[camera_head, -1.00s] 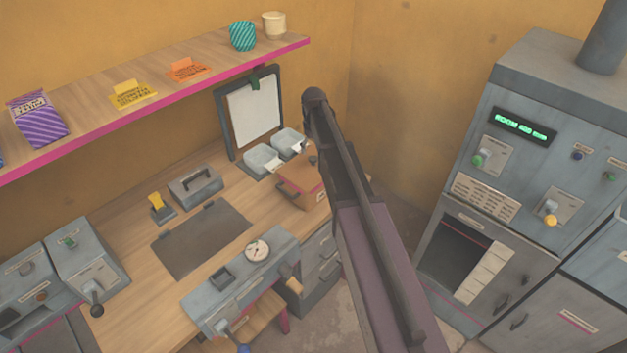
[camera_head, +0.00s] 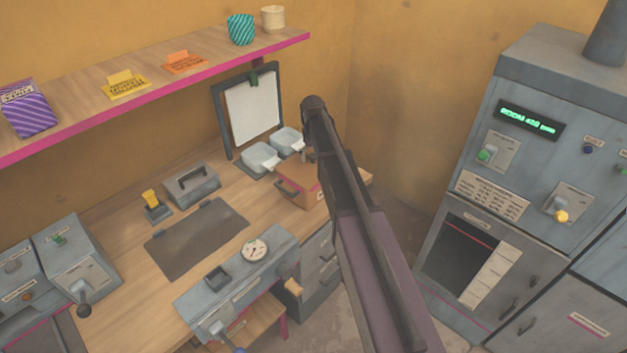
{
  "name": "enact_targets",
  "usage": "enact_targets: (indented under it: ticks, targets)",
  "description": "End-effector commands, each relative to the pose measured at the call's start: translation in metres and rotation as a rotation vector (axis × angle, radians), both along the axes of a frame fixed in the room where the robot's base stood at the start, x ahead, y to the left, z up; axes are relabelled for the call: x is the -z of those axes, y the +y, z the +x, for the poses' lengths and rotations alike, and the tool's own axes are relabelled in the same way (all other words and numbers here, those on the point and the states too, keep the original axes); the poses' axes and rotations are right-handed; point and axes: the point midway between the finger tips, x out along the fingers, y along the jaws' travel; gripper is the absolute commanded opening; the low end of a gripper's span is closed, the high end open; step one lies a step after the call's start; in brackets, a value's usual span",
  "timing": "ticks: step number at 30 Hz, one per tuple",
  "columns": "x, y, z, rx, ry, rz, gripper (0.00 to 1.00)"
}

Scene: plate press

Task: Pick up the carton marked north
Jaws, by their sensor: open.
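No carton with a readable "north" mark shows. A purple striped carton (camera_head: 30,108) stands on the left end of the wall shelf; its label is too small to read. My arm rises across the middle of the view, and its upper end is in front of the desk's right end. My gripper cannot be made out and nothing is seen held.
The pink-edged shelf (camera_head: 200,62) also bears a yellow card (camera_head: 125,85), an orange card (camera_head: 184,63), a teal striped cup (camera_head: 241,29) and a cream cup (camera_head: 273,18). Below, the desk holds a brown box (camera_head: 297,187) and white trays (camera_head: 262,157). A grey machine (camera_head: 530,130) stands right.

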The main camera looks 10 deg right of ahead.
Motion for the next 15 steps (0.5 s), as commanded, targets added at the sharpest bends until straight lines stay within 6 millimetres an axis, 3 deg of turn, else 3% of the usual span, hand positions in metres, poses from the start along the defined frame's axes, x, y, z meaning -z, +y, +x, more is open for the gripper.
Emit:
enact_targets:
  ticks: [14,15]
  targets:
    - [-0.0004,0.0,0.0,0.0,0.0,0.0,0.87]
    - [-0.0004,0.0,0.0,0.0,0.0,0.0,0.75]
